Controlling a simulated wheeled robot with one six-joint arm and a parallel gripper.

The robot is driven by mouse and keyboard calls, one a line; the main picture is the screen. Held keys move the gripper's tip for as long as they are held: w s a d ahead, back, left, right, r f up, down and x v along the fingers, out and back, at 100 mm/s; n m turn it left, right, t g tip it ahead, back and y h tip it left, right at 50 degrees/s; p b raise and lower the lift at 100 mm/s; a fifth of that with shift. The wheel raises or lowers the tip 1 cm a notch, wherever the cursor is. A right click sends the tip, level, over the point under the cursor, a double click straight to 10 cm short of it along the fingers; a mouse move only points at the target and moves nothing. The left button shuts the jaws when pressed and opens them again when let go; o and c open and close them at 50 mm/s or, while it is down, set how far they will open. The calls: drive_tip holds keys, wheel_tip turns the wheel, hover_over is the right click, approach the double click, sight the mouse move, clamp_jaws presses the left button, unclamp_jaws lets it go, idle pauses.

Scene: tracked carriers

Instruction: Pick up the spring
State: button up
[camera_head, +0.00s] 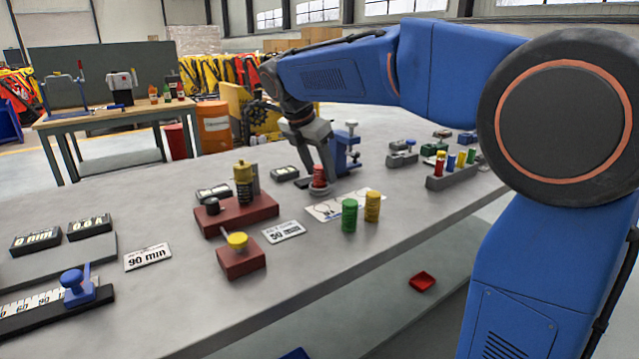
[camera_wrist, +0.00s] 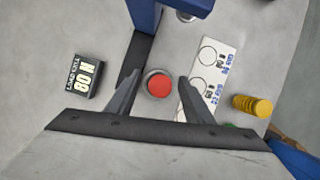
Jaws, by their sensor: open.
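A red, coil-like spring (camera_head: 319,178) stands upright on a grey round base on the bench, below my gripper. In the wrist view its round red top (camera_wrist: 159,86) sits inside a grey ring, between the two fingers. My gripper (camera_wrist: 160,80) is open and points down over it, with a gap on each side. A green spring (camera_head: 349,215) and a yellow spring (camera_head: 372,207) stand upright nearby at the bench's front side. The yellow one also shows in the wrist view (camera_wrist: 252,106).
A white marked card (camera_head: 345,205) lies beside the red spring. A blue vise-like device (camera_head: 345,150) stands close behind my gripper. A dark label block (camera_wrist: 88,77) lies to the left in the wrist view. A red-brown block (camera_head: 236,214) carries a yellow-and-black part.

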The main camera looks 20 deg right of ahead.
clamp_jaws()
drive_tip(key=shift+r, duration=0.1)
